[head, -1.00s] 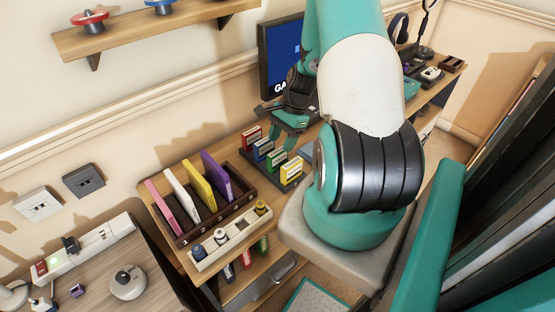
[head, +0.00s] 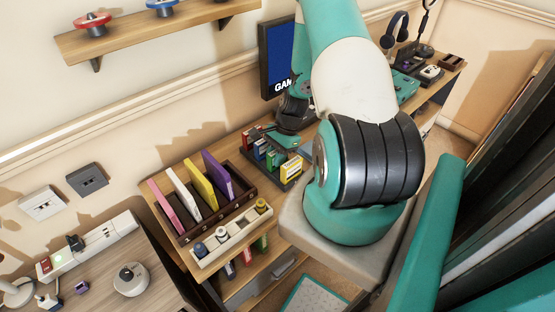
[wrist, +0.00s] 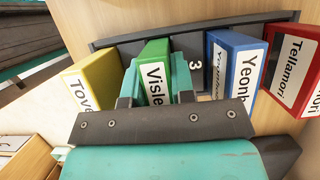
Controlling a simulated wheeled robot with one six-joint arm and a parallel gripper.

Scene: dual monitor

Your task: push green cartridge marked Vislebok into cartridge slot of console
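The green cartridge (wrist: 152,62), with a white label reading "Visle...", stands in the dark cartridge rack (wrist: 110,42) between a yellow and a blue cartridge. My gripper (wrist: 157,82) has one teal finger on each side of it. The fingers lie close to its sides, and I cannot tell whether they press on it. In the head view my gripper (head: 285,141) is low over the rack and partly covers the cartridges. A teal device (head: 404,87) on the desk to the right may be the console; its slot cannot be made out.
A yellow cartridge (wrist: 97,82), a blue cartridge (wrist: 232,75) and a red cartridge (wrist: 293,65) share the rack. A box of coloured cases (head: 248,199) stands to the left. A monitor (head: 274,52) stands behind, and a headphone stand (head: 389,42) at the back right.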

